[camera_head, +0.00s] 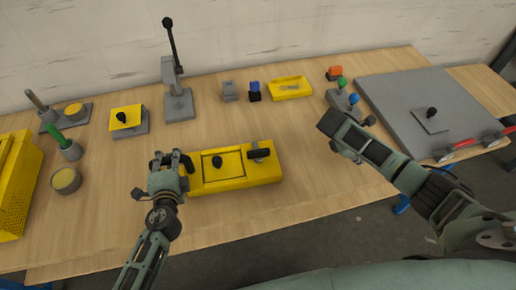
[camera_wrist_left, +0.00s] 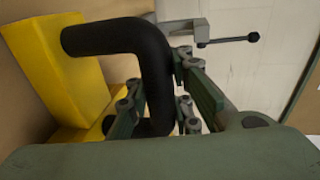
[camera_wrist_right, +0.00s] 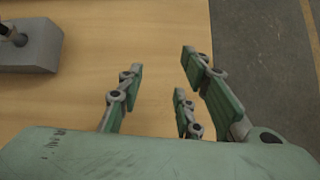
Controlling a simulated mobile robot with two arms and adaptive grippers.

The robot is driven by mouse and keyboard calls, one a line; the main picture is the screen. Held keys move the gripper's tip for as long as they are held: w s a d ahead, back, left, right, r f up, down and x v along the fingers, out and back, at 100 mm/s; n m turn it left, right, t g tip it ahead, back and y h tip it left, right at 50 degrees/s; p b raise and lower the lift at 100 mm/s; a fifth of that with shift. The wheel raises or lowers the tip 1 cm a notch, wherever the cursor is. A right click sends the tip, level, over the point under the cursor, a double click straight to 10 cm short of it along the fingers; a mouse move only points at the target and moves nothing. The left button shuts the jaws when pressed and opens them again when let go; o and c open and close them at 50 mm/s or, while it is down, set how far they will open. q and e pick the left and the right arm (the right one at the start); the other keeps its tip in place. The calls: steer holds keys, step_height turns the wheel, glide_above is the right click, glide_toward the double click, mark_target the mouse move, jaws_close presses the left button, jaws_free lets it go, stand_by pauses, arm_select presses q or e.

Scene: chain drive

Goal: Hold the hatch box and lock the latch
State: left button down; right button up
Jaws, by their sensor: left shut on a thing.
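The yellow hatch box (camera_head: 238,181) lies on the wooden table in front of me. A black knob (camera_head: 217,162) stands on its square hatch. A black latch handle (camera_head: 258,154) lies on top near its right end. My left gripper (camera_head: 172,158) is at the box's left end. In the left wrist view, its fingers (camera_wrist_left: 158,98) are shut around a bent black handle (camera_wrist_left: 112,38) beside the yellow box (camera_wrist_left: 55,75). My right gripper (camera_head: 328,124) is over the table to the right of the box, apart from it. In the right wrist view, its fingers (camera_wrist_right: 155,85) are open and empty.
A grey press with a lever (camera_head: 177,100) stands behind the box. A yellow tray (camera_head: 290,88) and a grey base with coloured knobs (camera_head: 343,103) are behind right. A large grey panel (camera_head: 435,95) is at right. A yellow bin (camera_head: 18,190) is at left. Table around the box is clear.

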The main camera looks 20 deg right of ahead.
steer(key=w+a+r+m+g+y, duration=0.1)
steer(key=w+a+r+y, duration=0.15)
steer(key=a, duration=0.55)
steer(key=w+a+r+y, duration=0.2)
steer(key=w+a+r, duration=0.1)
steer(key=a, duration=0.5)
step_height(320, 180, up, 7)
steer(key=n+y, duration=0.1)
steer(key=y, duration=0.3)
glide_above(256, 147)
steer(key=s, duration=0.4)
steer(key=shift+t, duration=0.4)
steer(key=f, duration=1.1)
steer(key=shift+a+f, duration=0.1)
steer(key=shift+a, duration=0.15)
steer(key=c, duration=0.8)
jaws_close()
steer(key=shift+w+d, duration=0.1)
